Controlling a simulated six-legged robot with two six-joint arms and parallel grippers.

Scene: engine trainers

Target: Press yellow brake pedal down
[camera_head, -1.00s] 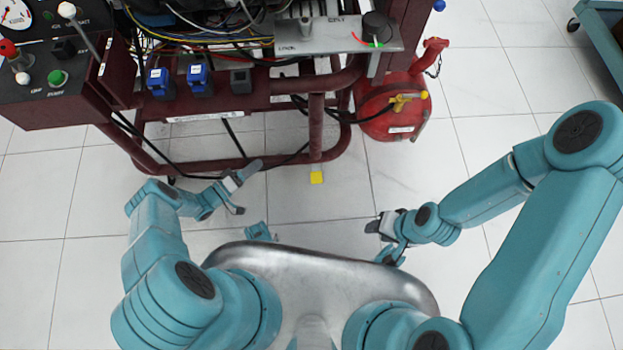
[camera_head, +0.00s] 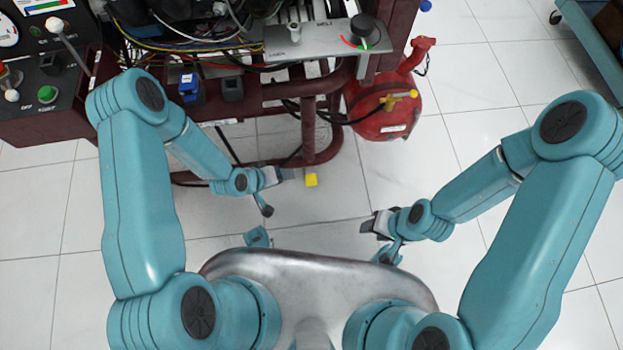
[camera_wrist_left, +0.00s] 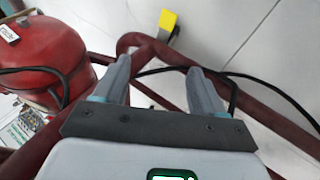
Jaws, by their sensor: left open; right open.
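The yellow brake pedal (camera_head: 311,180) shows low at the front of the maroon engine frame in the head view. In the left wrist view the yellow pedal (camera_wrist_left: 167,20) is beyond the fingertips, near the top middle. My left gripper (camera_head: 285,192) is open and empty, just left of the pedal in the head view. In the left wrist view its two fingers (camera_wrist_left: 160,75) are spread, with frame tubing behind them. My right gripper (camera_head: 372,226) is open and empty above the floor, to the right of and nearer than the pedal.
The maroon tube frame (camera_head: 308,125) carries the engine and wiring. A red tank (camera_head: 385,115) stands to the right of it and also shows in the left wrist view (camera_wrist_left: 45,55). A control box (camera_head: 45,100) is at upper left.

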